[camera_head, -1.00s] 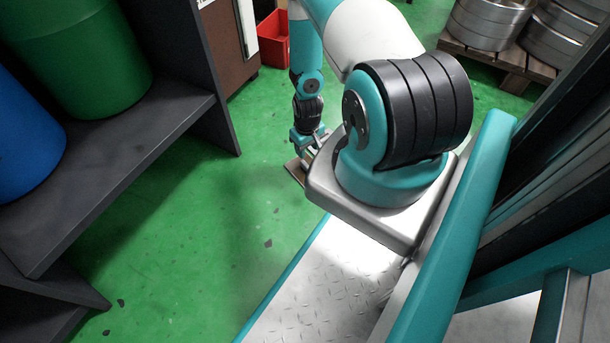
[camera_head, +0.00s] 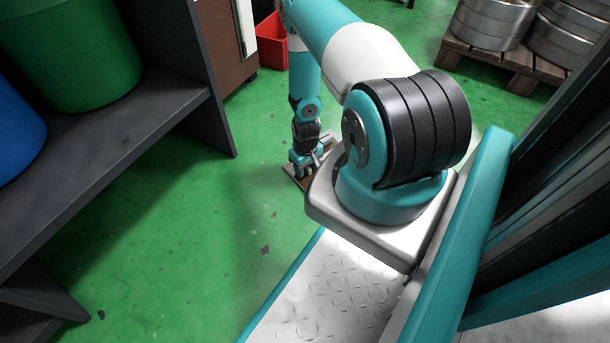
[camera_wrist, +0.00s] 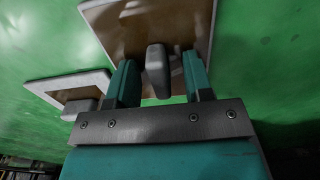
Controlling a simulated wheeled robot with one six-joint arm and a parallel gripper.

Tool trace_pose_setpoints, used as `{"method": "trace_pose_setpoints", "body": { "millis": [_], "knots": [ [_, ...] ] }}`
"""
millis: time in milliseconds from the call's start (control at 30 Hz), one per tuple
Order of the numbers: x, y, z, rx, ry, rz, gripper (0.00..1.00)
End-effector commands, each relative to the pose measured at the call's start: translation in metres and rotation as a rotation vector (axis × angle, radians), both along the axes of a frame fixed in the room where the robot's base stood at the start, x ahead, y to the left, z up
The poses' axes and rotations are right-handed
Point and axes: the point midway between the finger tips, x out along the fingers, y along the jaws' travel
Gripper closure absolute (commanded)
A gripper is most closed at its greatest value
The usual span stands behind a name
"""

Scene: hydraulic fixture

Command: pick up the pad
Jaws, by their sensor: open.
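In the wrist view the likely pad is a brown plate (camera_wrist: 118,28) with a pale rim and a grey block-shaped grip (camera_wrist: 157,72) on it. My gripper (camera_wrist: 159,62) is open, with one teal finger on each side of the grey grip and gaps between. Whether the fingers reach low enough around it I cannot tell. In the head view my gripper (camera_head: 303,168) is low, at the brown plate (camera_head: 290,172) near the floor. My own arm and base hide much of the plate there.
A second, smaller pale-rimmed plate (camera_wrist: 42,86) with a grey block lies to the left in the wrist view. A dark shelf (camera_head: 120,125) holds green (camera_head: 75,50) and blue (camera_head: 12,130) drums. A red bin (camera_head: 272,42) and a pallet (camera_head: 490,58) of metal rings stand behind. Green floor is open between.

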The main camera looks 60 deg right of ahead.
Motion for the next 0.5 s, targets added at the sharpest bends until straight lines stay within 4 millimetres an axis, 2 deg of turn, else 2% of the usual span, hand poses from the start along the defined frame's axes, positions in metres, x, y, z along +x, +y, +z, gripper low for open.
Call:
{"method": "trace_pose_setpoints", "body": {
  "millis": [100,300,500],
  "knots": [
    [0.0001,-0.0001,0.0015,0.000,0.000,0.000,0.55],
    [0.0000,-0.0001,0.0016,0.000,0.000,0.000,1.00],
    [-0.0001,-0.0002,0.0016,0.000,0.000,0.000,1.00]
  ]
}}
